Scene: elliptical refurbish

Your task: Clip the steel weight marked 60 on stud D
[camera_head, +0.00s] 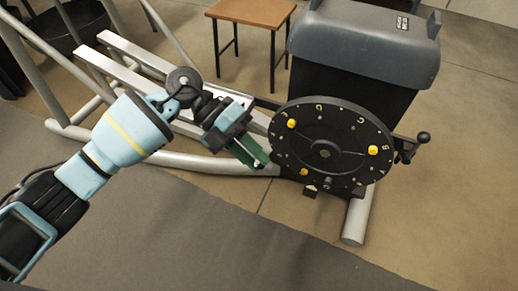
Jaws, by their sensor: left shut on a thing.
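My left gripper (259,160) is at the left edge of the black round disc (335,132). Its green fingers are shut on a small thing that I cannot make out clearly. The disc stands upright and tilted, with pale letters around its rim, too small to read surely. Yellow round studs show on it: one at the upper left (291,124), one at the right (373,150) and one low on the left (304,171). I cannot tell which stud is D. No weight with a readable 60 shows. My right gripper is not in view.
A grey machine housing (365,42) stands behind the disc. A black knobbed crank (422,138) sticks out at the right. Silver frame tubes (205,163) run behind my left arm. A wooden stool (250,12) stands at the back. A dark mat (200,235) lies in front.

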